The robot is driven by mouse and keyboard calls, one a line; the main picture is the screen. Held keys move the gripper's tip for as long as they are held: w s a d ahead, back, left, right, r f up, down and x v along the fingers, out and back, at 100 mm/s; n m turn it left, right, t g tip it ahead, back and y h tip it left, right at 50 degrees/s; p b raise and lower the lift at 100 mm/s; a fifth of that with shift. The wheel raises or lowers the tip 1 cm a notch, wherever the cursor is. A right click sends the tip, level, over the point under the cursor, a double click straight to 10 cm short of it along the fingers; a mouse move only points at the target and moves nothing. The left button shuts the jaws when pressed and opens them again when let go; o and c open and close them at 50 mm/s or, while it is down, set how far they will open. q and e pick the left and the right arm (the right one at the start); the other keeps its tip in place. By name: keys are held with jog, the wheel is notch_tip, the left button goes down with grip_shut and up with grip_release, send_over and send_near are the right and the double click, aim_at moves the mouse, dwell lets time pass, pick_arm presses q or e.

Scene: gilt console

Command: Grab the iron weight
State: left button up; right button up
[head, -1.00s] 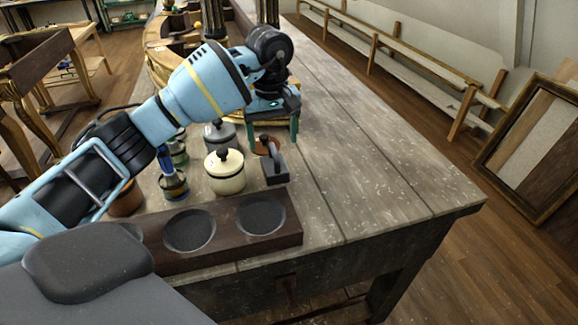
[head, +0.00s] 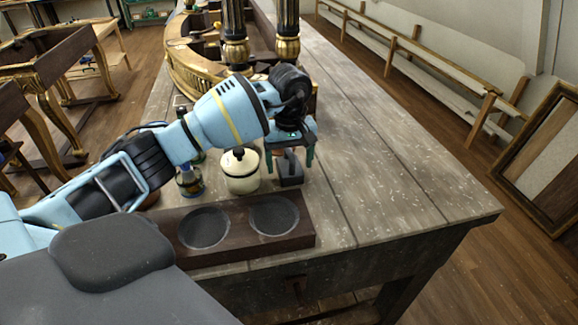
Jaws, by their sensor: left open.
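The iron weight (head: 291,175) is a small dark grey block standing on the worn wooden workbench, just right of a cream lidded pot. Its upper part is partly hidden by my left gripper (head: 289,164). The left gripper points down and is open, with its green fingers to the left and right of the top of the weight. Nothing is visibly clamped, and I cannot tell whether the fingers touch it. My right gripper is not in view.
The cream lidded pot (head: 241,172) stands close to the left finger, with a small glass jar (head: 189,181) further left. A dark wooden block (head: 240,241) with round recesses lies in front. The gilt console (head: 185,60) is behind. The bench (head: 400,190) is clear to the right.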

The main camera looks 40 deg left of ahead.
pick_arm(q)
jog(key=shift+f, duration=0.65)
grip_shut()
jog(key=shift+w+r, duration=0.1)
jog(key=shift+r, duration=0.05)
